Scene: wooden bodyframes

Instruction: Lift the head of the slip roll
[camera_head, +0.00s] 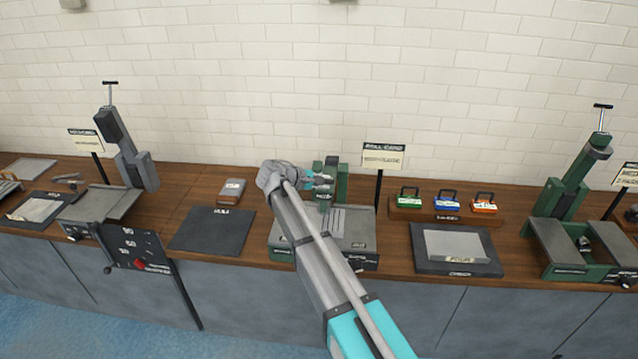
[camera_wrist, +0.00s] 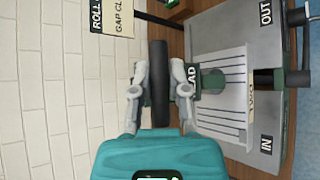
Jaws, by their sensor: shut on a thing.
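The slip roll stands in the middle of the bench. It has a grey bed (camera_head: 357,222) and a green upright (camera_head: 342,180). In the wrist view its grey bed (camera_wrist: 215,32) carries IN and OUT labels. A green part (camera_wrist: 212,82) is beside a label ending in "AD", partly hidden by a finger. My gripper (camera_head: 318,183) is at the slip roll's upper part. In the wrist view my gripper (camera_wrist: 160,82) is shut on a dark round bar (camera_wrist: 160,50), with a finger on each side. My arm hides part of the bed in the head view.
A sign (camera_head: 383,157) stands right behind the slip roll. A grey machine (camera_head: 128,150) is at left and a green machine (camera_head: 565,195) at right, both with tall tilted arms. A dark mat (camera_head: 212,230) and a small rack of coloured locks (camera_head: 445,203) flank the slip roll.

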